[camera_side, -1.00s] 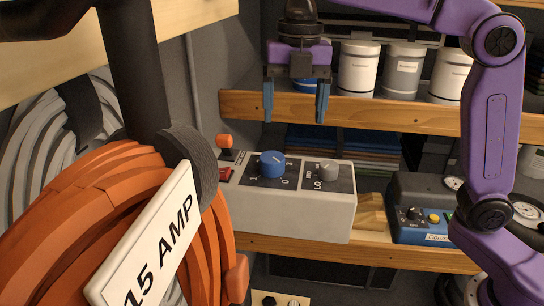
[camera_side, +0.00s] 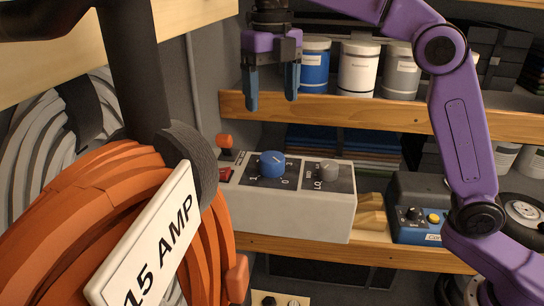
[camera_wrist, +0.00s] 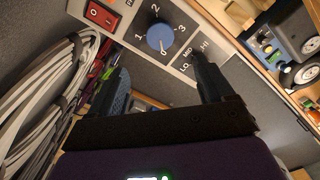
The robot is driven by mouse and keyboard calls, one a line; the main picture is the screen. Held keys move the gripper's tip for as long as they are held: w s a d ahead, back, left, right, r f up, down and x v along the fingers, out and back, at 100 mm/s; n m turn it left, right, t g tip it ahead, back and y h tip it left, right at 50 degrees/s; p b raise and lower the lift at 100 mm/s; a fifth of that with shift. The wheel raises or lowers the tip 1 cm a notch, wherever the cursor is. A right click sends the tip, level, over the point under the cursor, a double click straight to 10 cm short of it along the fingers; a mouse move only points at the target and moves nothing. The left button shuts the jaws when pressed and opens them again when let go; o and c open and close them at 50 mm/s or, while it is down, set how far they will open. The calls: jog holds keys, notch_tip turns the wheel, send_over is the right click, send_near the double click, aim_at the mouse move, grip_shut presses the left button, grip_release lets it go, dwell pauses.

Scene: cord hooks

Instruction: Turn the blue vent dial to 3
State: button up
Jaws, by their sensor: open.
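The blue vent dial (camera_side: 272,164) sits on the dark panel of a white control box (camera_side: 290,212). In the wrist view the dial (camera_wrist: 160,38) is ringed by the numbers 0, 1, 2 and 3, with 3 on its right and 1 on its left. A pale mark shows on its face, but I cannot tell surely which number it points at. My gripper (camera_side: 271,101) is open and empty, pointing down above the dial and clear of it. In the wrist view the fingers (camera_wrist: 160,72) are spread, with the dial beyond the gap between them.
A grey knob (camera_side: 327,170) marked LO, MID and HI is right of the dial. A red switch (camera_wrist: 102,14) is left of it. An orange cord coil (camera_side: 100,225) with a 15 AMP tag fills the left foreground. A wooden shelf (camera_side: 350,112) with canisters runs behind.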

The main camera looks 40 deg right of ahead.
aim_at(272, 157)
notch_tip(272, 157, down, 14)
jog(key=shift+f, duration=0.1)
dwell(0.5)
jog(key=shift+c, duration=0.3)
jog(key=c, duration=1)
